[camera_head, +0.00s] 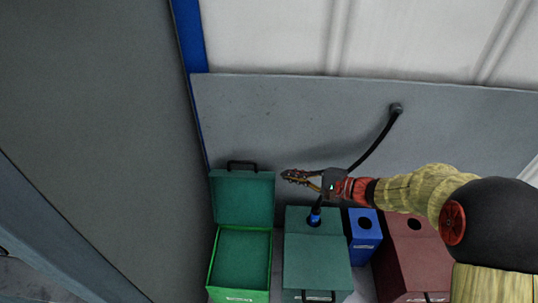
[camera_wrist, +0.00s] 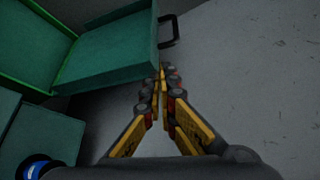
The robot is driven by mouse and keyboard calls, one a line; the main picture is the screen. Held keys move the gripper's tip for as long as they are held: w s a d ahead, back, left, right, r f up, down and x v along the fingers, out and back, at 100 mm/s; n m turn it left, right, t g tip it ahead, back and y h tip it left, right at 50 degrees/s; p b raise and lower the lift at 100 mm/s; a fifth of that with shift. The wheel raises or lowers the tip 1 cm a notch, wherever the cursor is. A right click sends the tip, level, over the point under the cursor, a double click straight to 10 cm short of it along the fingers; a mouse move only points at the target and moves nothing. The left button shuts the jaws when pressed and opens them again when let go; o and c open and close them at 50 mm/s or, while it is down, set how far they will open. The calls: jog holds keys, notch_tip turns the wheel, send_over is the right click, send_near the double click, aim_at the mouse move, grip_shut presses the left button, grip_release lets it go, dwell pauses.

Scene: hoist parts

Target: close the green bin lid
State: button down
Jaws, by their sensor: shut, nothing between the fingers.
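The green bin (camera_head: 240,262) stands open at the lower left in the head view. Its lid (camera_head: 243,198) is tipped back upright behind the opening, with a black handle (camera_head: 242,165) on its upper edge. My gripper (camera_head: 284,176) is shut and empty, just right of the lid's upper right corner. In the wrist view the lid (camera_wrist: 105,50) and its handle (camera_wrist: 170,30) lie ahead and left of my fingertips (camera_wrist: 162,70). The fingertips look close to the lid's side edge; I cannot tell whether they touch it.
Right of the green bin stand a teal bin (camera_head: 317,262) with its lid down, a small blue bin (camera_head: 364,242) and a dark red bin (camera_head: 412,262). A grey wall panel (camera_head: 290,115) is behind them. A dark grey wall (camera_head: 100,110) closes off the left.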

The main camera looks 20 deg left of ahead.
jog(key=shift+t+y, duration=0.3)
jog(key=shift+t, duration=0.1)
jog(key=x, duration=0.3)
jog(key=r+b+x, duration=0.1)
jog(key=x, duration=0.2)
jog(key=b+x, duration=0.1)
jog(key=x, duration=0.3)
jog(key=shift+w+a+r, duration=0.15)
jog(key=shift+w+r, duration=0.2)
jog(key=shift+w, duration=0.05)
